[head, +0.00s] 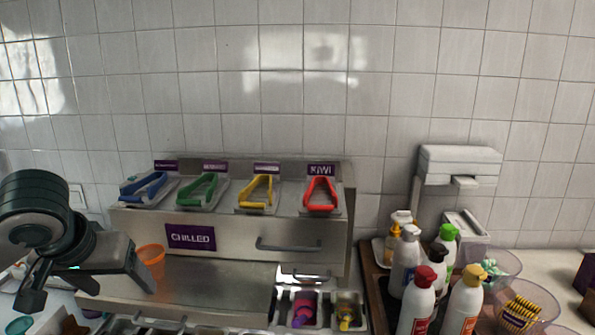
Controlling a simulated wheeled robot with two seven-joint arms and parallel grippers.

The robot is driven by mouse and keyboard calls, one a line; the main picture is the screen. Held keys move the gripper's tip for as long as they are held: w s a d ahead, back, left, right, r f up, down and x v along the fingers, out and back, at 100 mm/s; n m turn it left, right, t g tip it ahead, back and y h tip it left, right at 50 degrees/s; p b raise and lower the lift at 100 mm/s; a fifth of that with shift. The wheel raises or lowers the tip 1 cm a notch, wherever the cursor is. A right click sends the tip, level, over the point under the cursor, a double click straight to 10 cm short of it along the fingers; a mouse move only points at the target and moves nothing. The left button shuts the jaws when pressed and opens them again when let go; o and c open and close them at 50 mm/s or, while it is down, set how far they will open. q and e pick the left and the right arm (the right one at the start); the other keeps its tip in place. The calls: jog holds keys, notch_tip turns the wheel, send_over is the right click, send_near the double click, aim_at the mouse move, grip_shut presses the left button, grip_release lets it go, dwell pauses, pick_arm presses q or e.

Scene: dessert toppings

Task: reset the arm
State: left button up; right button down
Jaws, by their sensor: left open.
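My left gripper (90,291) is at the lower left, its dark fingers spread wide apart and nothing visible between them. My dark left arm comes in from the left edge above it. An orange cup (152,256) stands just right of the gripper, partly hidden behind it; I cannot tell if they touch. My right gripper is not in view.
A steel chilled cabinet (230,237) holds blue, green, yellow and red tongs (320,194) on top. Inset bins (303,309) sit below. Several bottles (418,300) and clear bowls (527,307) crowd the right. A white dispenser (459,165) is on the tiled wall.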

pick_arm(q)
jog(key=s+d+f+m+h, duration=0.1)
jog(key=s+d+f, duration=0.1)
jog(key=d+f, duration=0.5)
jog(key=s+d+f+m+h, duration=0.2)
jog(key=f, duration=0.9)
jog(key=s+d+f+m+h, duration=0.1)
jog(key=s+d+f, duration=0.1)
jog(key=d+f, duration=0.5)
jog(key=s+a+f+g+y, duration=0.15)
jog(key=s+a+f, duration=0.25)
jog(key=s+f, duration=0.6)
jog(key=s+a+f+g+y, duration=0.15)
jog(key=s+a+f, duration=0.25)
jog(key=s+f, duration=0.55)
jog(key=s+f+b, duration=0.3)
jog(key=f, duration=2.5)
jog(key=s+a+f+g+b, duration=0.2)
jog(key=s+f, duration=1.6)
jog(key=f, duration=0.3)
jog(key=shift+s+a, duration=0.2)
jog(key=shift+a, duration=0.15)
